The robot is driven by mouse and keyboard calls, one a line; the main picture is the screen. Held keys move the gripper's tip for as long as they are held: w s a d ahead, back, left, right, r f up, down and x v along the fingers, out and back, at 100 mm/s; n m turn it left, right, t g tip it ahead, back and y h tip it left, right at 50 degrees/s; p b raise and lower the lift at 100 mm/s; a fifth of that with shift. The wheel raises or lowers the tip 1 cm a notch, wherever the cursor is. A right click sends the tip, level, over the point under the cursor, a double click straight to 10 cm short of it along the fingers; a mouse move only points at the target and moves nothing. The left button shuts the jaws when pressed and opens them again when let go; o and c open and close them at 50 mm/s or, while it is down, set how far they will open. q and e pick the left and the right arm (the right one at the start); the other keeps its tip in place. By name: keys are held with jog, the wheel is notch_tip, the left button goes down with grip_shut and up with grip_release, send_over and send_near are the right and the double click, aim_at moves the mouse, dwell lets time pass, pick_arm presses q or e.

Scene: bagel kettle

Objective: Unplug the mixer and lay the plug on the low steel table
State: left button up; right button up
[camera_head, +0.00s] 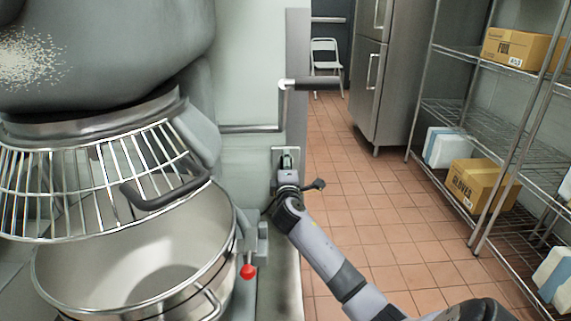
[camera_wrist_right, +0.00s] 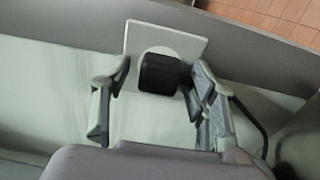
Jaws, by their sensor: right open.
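The mixer (camera_head: 100,60) stands at the left in the head view, with its wire guard and steel bowl (camera_head: 130,265). A black plug (camera_wrist_right: 160,73) sits at a white outlet plate (camera_wrist_right: 188,42) in the wrist view. The plate also shows in the head view (camera_head: 293,153), on a pale upright panel beside the mixer. My right gripper (camera_wrist_right: 160,85) is open, with one finger on each side of the plug; I cannot tell whether either touches it. In the head view my right gripper (camera_head: 286,168) largely hides the plug. My left gripper and the low steel table are not visible.
A black cord (camera_wrist_right: 254,125) curves at the right in the wrist view. A red-knobbed lever (camera_head: 248,271) is beside the bowl. A wire shelf rack (camera_head: 480,130) with boxes stands at the right. The tiled floor (camera_head: 400,220) between is open. A folding chair (camera_head: 325,58) stands at the back.

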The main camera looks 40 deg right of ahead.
jog(key=c, duration=0.7)
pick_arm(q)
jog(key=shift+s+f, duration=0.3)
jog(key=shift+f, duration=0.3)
pick_arm(e)
grip_shut()
pick_arm(q)
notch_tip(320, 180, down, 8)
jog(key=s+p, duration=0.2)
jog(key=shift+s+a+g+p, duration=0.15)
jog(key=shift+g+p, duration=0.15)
jog(key=shift+p, duration=0.1)
pick_arm(e)
jog(key=v, duration=0.6)
dwell(0.7)
